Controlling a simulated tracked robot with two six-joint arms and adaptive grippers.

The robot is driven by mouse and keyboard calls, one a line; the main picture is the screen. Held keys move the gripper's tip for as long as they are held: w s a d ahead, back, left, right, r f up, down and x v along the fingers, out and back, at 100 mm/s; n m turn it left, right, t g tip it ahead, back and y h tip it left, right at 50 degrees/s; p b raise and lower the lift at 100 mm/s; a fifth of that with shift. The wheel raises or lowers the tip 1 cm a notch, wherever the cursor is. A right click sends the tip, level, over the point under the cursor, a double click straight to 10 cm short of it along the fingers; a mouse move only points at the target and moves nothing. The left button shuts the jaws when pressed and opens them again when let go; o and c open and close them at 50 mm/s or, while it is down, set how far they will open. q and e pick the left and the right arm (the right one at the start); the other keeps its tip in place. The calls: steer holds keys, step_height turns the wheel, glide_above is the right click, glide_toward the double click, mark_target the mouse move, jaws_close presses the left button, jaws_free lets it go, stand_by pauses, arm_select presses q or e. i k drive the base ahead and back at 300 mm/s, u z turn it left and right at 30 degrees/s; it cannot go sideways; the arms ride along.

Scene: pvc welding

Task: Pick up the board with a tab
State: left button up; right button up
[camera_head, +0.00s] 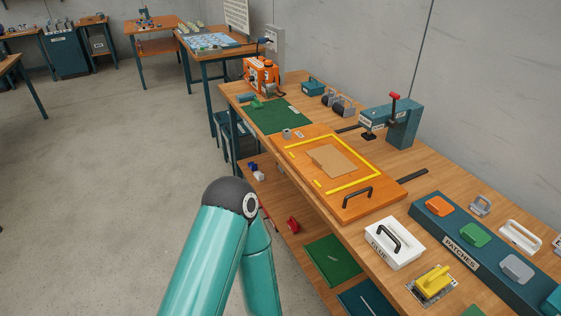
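A flat tan board (331,160) lies on an orange panel (365,205) on the long wooden workbench. Yellow strips (362,176) partly frame the tan board, and a black handle (357,196) stands at the panel's near edge. I cannot make out a tab on the tan board. A teal arm of mine with a dark joint rises at the bottom centre, left of the bench and apart from the panel. Neither gripper shows in this view.
A white glue box (394,243), a yellow-handled tool (432,285) and a patches tray (460,251) stand at the near right. A teal press (402,124) stands behind the panel. A green mat (277,116) and an orange machine (262,75) are farther back. Open floor lies left.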

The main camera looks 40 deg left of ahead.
mark_target(327, 158)
steer(key=z, duration=0.55)
steer(key=i, duration=0.1)
steer(key=u, duration=1.1)
steer(key=k, duration=0.85)
steer(key=u, duration=0.2)
steer(key=i, duration=0.75)
steer(key=z, duration=0.25)
steer(key=k, duration=0.75)
steer(key=u, duration=0.25)
steer(key=i, duration=0.85)
steer(key=z, duration=0.1)
